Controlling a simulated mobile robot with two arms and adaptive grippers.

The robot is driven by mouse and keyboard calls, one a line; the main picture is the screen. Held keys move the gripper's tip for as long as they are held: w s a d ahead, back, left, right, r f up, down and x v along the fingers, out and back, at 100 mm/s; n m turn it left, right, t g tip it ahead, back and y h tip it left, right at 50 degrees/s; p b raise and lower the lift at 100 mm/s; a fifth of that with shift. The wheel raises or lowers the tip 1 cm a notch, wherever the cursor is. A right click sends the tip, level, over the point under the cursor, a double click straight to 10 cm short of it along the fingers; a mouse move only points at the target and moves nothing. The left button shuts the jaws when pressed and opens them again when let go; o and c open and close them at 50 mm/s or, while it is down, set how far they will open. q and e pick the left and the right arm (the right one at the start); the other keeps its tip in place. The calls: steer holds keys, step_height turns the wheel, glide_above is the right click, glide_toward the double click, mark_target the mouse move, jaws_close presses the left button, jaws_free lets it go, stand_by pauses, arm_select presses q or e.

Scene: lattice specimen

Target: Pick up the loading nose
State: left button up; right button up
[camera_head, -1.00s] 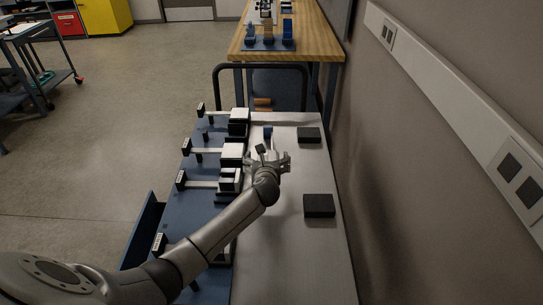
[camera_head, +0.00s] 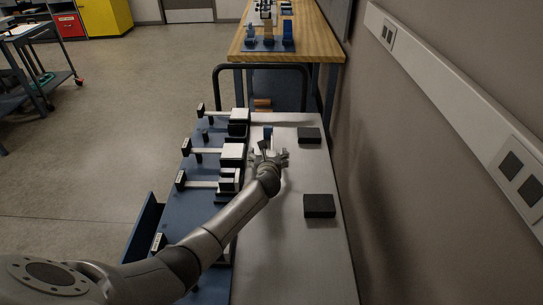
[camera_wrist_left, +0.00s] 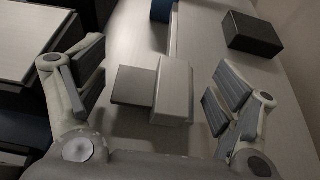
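A small two-part block, a light grey block (camera_wrist_left: 174,90) with a darker grey plate on its left side, looks like the loading nose. It lies between the spread fingers of my left gripper (camera_wrist_left: 157,90) in the left wrist view, with gaps on both sides. In the head view my left gripper (camera_head: 269,155) is open over the light bench top, and the dark part of the block (camera_head: 263,145) shows just beyond it, partly hidden. I cannot tell the exact height of the fingers above it. My right gripper is not in view.
Blue fixtures with white blocks (camera_head: 234,152) stand left of the gripper on the bench. A black box (camera_head: 319,206) and another black box (camera_head: 309,135) lie to the right. A small blue piece (camera_head: 267,131) is just beyond. The wall (camera_head: 420,180) borders the bench's right side.

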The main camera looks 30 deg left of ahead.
arm_select(q)
steer(key=c, duration=1)
steer(key=shift+r, duration=0.1)
steer(key=shift+c, duration=0.2)
steer(key=shift+r, duration=0.1)
